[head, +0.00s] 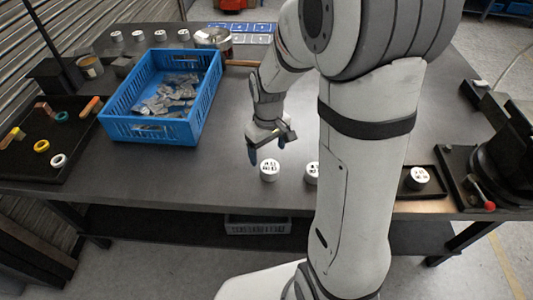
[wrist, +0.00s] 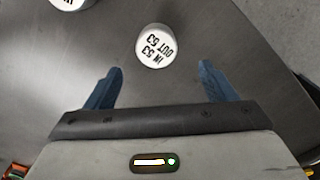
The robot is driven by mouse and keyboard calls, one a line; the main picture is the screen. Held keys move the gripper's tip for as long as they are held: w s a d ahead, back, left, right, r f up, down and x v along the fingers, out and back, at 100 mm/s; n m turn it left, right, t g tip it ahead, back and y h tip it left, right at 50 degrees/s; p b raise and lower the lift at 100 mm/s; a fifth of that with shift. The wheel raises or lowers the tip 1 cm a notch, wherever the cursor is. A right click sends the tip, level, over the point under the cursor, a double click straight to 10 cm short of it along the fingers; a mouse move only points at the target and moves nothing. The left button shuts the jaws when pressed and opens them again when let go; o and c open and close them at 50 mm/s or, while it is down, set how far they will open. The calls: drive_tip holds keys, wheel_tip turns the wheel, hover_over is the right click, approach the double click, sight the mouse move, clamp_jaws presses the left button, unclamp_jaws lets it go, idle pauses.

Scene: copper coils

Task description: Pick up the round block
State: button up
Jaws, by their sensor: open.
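A white round block (head: 269,170) with black markings on top stands upright near the table's front edge in the head view. In the head view my gripper (head: 267,152) is above and just behind the block. A second round block (head: 312,172) stands to the right, partly hidden by my arm; it also shows in the wrist view (wrist: 72,3).
A blue crate (head: 150,132) of grey metal pieces stands at the left. A black tray (head: 25,165) with coloured rings lies at far left. Another round block (head: 419,178) sits in a small tray (head: 405,198) at right, beside a dark machine (head: 500,165). Several white blocks line the back left.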

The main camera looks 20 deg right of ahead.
sight(270, 166)
drive_tip(key=f, duration=0.8)
drive_tip(key=shift+s+d+f, duration=0.1)
drive_tip(key=shift+d+f, duration=0.05)
drive_tip(key=shift+d, duration=0.15)
drive_tip(key=shift+c, duration=0.5)
drive_tip(key=c, duration=1.1)
